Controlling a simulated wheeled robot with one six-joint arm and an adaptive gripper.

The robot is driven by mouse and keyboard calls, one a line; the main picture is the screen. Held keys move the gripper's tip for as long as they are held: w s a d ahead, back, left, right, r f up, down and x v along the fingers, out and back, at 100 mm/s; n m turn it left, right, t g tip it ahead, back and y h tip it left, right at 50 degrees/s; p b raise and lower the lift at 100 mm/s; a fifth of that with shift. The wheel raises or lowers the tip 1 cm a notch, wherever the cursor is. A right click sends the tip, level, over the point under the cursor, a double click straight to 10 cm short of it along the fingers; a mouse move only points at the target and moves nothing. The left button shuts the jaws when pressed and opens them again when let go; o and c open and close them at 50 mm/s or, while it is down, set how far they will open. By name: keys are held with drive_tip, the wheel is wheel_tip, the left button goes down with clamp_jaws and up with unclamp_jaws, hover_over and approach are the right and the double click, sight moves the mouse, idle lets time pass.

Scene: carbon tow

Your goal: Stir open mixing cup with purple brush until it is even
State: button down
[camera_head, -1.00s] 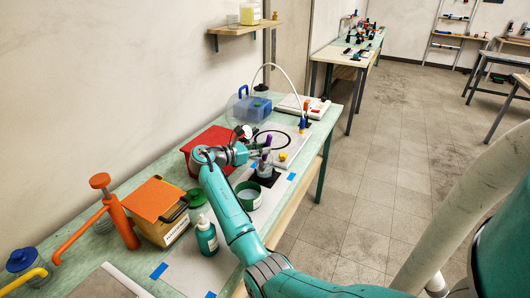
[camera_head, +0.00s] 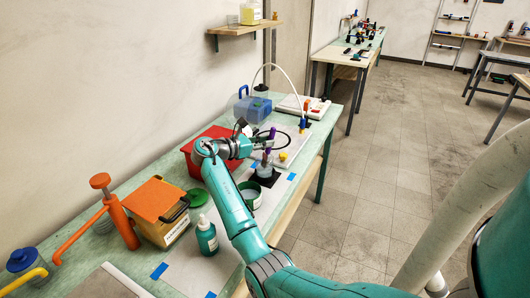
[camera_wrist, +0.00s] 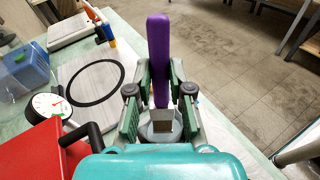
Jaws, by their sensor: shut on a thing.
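My gripper (camera_wrist: 158,95) is shut on the upright purple handle of the brush (camera_wrist: 159,50). In the head view the purple brush (camera_head: 268,157) stands at my gripper's tip, over a grey round piece on a black pad (camera_head: 266,176). In the wrist view a pale round vessel (camera_wrist: 150,128) and a brown-grey block (camera_wrist: 163,121) lie below the handle; the bristles cannot be made out. An open green cup (camera_head: 254,200) with pale contents stands nearer along the bench, partly behind my arm. I cannot tell how even its contents are.
A green lid (camera_head: 198,196) and a teal bottle (camera_head: 207,236) stand left of my arm. A red box (camera_head: 192,148) and dial gauge (camera_wrist: 46,104) are close to my gripper. A board with a black ring (camera_wrist: 88,85) lies beyond. The floor at right is open.

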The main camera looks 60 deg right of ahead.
drive_tip(key=shift+s+d+r, duration=0.1)
drive_tip(key=shift+s+r, duration=0.05)
drive_tip(key=shift+r, duration=0.75)
drive_tip(key=shift+s+d+r, duration=0.1)
drive_tip(key=shift+s+r, duration=0.05)
drive_tip(key=shift+r, duration=0.7)
drive_tip(key=shift+s+d+r, duration=0.1)
drive_tip(key=shift+s+r, duration=0.05)
drive_tip(key=shift+r, duration=0.75)
drive_tip(key=shift+r, duration=0.1)
drive_tip(key=shift+r, duration=2.4)
